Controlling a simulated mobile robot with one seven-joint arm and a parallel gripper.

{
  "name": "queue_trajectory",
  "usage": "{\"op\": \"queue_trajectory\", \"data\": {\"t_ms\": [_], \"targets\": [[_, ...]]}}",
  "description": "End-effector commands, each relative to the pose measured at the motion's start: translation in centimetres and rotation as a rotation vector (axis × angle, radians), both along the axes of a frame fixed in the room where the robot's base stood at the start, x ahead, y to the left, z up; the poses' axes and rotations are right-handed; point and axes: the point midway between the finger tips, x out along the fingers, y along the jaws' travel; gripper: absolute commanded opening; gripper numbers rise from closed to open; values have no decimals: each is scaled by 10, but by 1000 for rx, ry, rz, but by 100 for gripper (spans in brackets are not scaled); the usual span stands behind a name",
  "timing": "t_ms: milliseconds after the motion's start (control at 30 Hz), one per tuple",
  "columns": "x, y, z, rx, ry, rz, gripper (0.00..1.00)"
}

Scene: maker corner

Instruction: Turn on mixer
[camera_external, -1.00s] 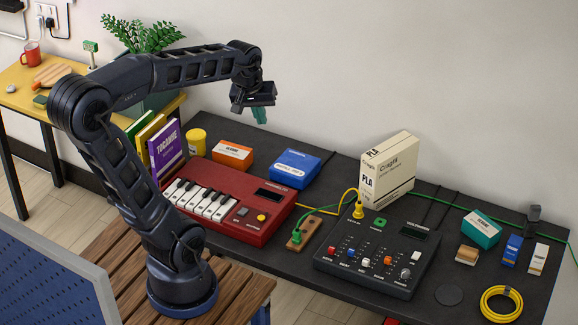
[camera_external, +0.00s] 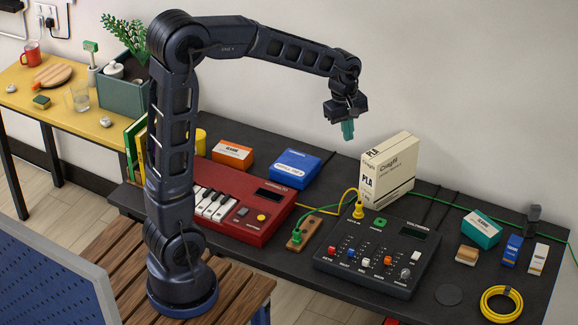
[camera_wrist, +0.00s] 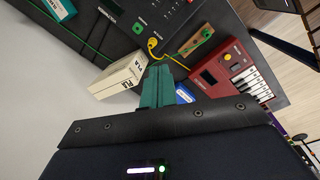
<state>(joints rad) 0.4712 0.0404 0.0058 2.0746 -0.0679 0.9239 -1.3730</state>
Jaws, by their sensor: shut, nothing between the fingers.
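The mixer (camera_external: 340,255) is a dark box with a row of coloured knobs, a small display and a green square button (camera_external: 379,223) near its top edge. A yellow plug (camera_external: 358,210) stands in its upper left corner. In the wrist view the mixer (camera_wrist: 165,14) is at the top, partly cut off by the frame. My gripper (camera_external: 348,131) hangs in the air, fingers down, behind and above the mixer, left of the PLA box. Its teal fingers (camera_wrist: 157,87) are shut and empty, apart from everything.
The cream PLA box (camera_external: 388,172) stands upright behind the mixer. The red keyboard (camera_external: 262,205), blue box (camera_external: 295,168) and orange box (camera_external: 232,154) are to the left. A wooden block with a green plug (camera_external: 296,240) lies between keyboard and mixer. A yellow cable coil (camera_external: 501,304) lies right.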

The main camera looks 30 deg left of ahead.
Motion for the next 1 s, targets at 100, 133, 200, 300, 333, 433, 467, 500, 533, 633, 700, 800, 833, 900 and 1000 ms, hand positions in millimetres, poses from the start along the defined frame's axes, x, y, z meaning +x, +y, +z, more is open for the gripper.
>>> {"op": "queue_trajectory", "data": {"t_ms": [100,133,200,300,333,433,467,500,533,633,700,800,833,900,1000], "targets": [[10,-30,-18,3,33,63,0],[12,-37,-23,4,40,81,0],[16,-53,-33,6,58,122,0],[22,-77,-50,12,82,181,0],[23,-85,-55,14,89,199,0],[26,-109,-73,23,113,260,0],[26,-117,-78,25,119,278,0],[27,-126,-86,30,128,302,0],[27,-134,-92,33,134,320,0],[28,-158,-112,46,154,380,0],[27,-175,-126,56,167,422,0],[24,-198,-147,71,184,481,0],[23,-204,-152,76,188,497,0],[21,-217,-165,85,196,531,0],[18,-232,-179,96,205,571,0]]}}
